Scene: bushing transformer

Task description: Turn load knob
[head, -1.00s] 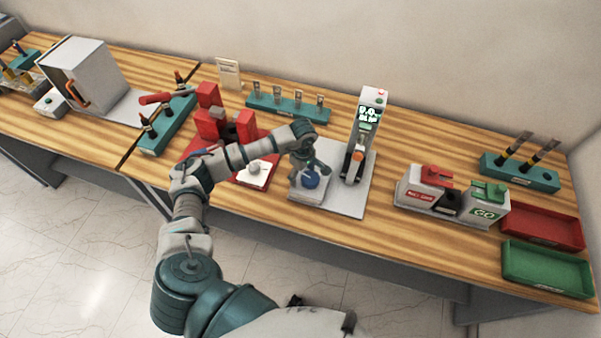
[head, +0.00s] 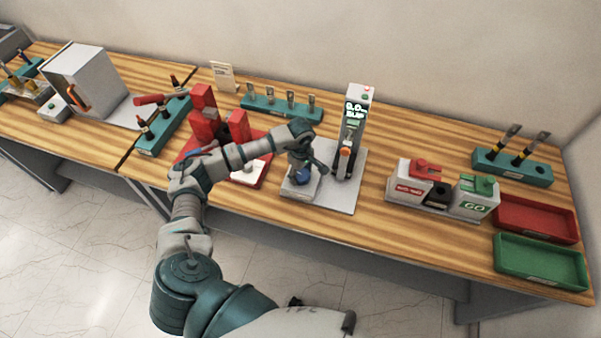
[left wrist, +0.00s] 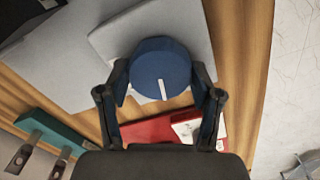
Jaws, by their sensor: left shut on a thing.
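The load knob (left wrist: 161,69) is a round blue dial with a white pointer line, seen large in the left wrist view. In the head view the blue knob (head: 303,178) sits on top of a light grey block, partly hidden by my gripper. My left gripper (left wrist: 160,82) reaches down over the knob, with one dark finger on each side of it. It is shut on the knob. In the head view my left gripper (head: 304,168) is above the grey block. The white line points toward the gripper's palm in the left wrist view. My right gripper is not in view.
The tester column (head: 353,125) with a lit green display stands just right of the knob on a grey plate. A red press (head: 205,110) is to the left. Red (head: 537,217) and green trays (head: 541,262) lie at the far right. Bare wood lies along the front edge.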

